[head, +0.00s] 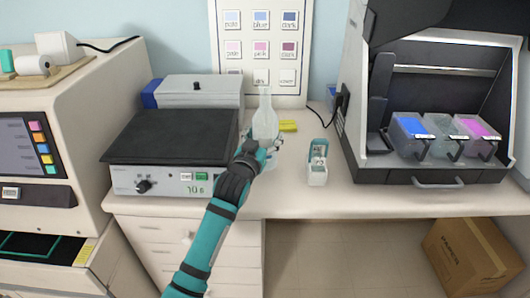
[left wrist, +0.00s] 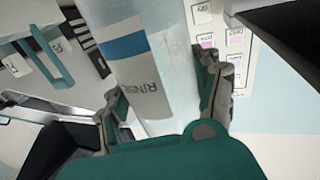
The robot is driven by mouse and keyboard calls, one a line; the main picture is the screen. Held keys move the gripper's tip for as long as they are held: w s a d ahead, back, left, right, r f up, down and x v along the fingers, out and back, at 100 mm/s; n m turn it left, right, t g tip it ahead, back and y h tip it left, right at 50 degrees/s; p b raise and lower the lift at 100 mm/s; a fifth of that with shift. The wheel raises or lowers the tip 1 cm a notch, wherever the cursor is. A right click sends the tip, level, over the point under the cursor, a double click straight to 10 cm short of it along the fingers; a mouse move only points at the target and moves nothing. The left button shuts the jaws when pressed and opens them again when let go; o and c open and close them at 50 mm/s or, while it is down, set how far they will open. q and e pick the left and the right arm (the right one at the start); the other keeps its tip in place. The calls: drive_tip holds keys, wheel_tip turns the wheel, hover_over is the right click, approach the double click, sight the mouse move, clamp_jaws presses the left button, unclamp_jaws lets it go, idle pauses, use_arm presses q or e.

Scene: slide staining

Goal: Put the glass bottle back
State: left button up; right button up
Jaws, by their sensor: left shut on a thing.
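The glass bottle (head: 265,117) is pale and clear with a narrow neck, and stands roughly upright over the counter beside the hot plate. My left gripper (head: 262,147) is shut around its lower part and hides much of it. In the left wrist view the bottle (left wrist: 150,60) sits between both fingers (left wrist: 166,108), with a white label, a blue band and the word RINSE. I cannot tell whether its base touches the counter. My right gripper is not in view.
A hot plate (head: 170,136) with a dark top is left of the bottle. A small slide box (head: 317,165) and yellow notes (head: 288,126) lie to the right. A dark-framed station (head: 430,180) holds staining jars (head: 410,135). The front counter strip (head: 370,203) is clear.

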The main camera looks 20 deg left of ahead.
use_arm(q)
drive_tip(key=shift+f, duration=2)
drive_tip(key=o, duration=1.7)
drive_tip(key=shift+f, duration=0.15)
drive_tip(key=shift+o, duration=0.2)
drive_tip(key=s, duration=0.7)
drive_tip(key=shift+s+a+b, duration=0.15)
drive_tip(key=shift+s+b, duration=0.15)
drive_tip(key=shift+b, duration=0.1)
